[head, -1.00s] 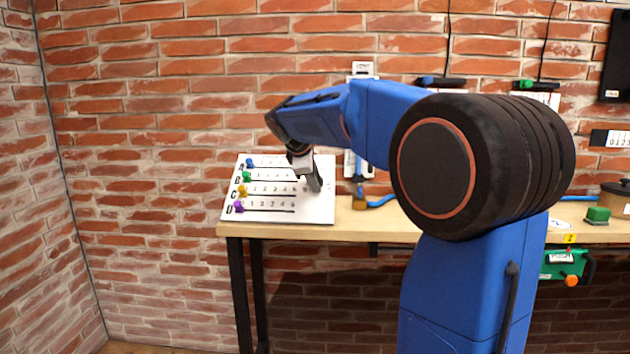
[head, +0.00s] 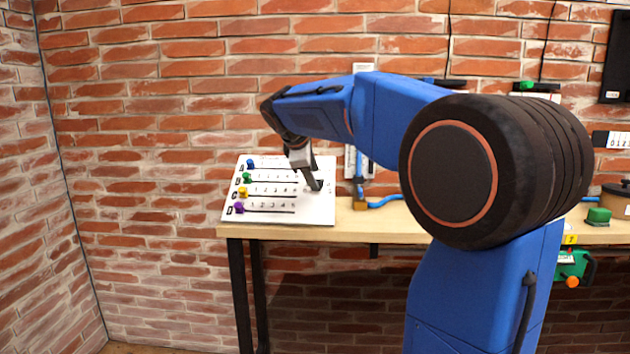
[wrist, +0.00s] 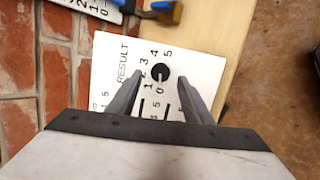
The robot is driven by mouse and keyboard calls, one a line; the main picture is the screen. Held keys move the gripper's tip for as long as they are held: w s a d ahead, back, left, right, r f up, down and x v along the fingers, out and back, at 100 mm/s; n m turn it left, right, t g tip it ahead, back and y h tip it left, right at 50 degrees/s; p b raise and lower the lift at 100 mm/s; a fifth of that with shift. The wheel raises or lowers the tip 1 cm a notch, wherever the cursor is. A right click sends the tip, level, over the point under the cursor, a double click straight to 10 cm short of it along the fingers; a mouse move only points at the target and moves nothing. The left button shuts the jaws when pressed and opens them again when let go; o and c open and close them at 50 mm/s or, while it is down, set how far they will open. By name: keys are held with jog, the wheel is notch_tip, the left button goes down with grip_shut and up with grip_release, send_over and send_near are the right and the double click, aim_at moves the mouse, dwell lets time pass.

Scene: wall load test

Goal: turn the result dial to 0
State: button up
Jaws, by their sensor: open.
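The result dial (wrist: 160,72) is a small round black knob with a pale mark on the white panel (wrist: 108,62), beside the printed word RESULT and digits. The mark seems to lie on the side toward the 0, but it is too small to be sure. My gripper (wrist: 163,79) is open, its two grey fingers on either side of the dial in the wrist view. Contact with the knob cannot be told. In the head view my gripper (head: 314,184) is over the right part of the panel and hides the dial.
The panel also carries blue, green, yellow (head: 243,192) and purple (head: 239,208) slider knobs on its left. It stands on a wooden table (head: 400,228) against a brick wall. A blue hose (head: 383,203) lies to the right, with a green block (head: 598,215) farther right.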

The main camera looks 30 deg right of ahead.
jog(key=v, duration=1.4)
jog(key=shift+r, duration=0.1)
jog(key=s+a+f+m+y, duration=0.2)
jog(key=s+a+f+m, duration=0.1)
jog(key=s+f, duration=0.8)
jog(key=s+a+f+m+y, duration=0.2)
jog(key=s+f+m, duration=0.2)
jog(key=s+f, duration=0.6)
jog(key=s+a+f+m+y, duration=0.2)
jog(key=s+a+f+m, duration=0.1)
jog(key=s+f, duration=0.8)
notch_tip(320, 180, down, 4)
jog(key=shift+s+a+r+m+y, duration=0.25)
jog(key=shift+s+a+m+y, duration=0.1)
jog(key=shift+m, duration=0.15)
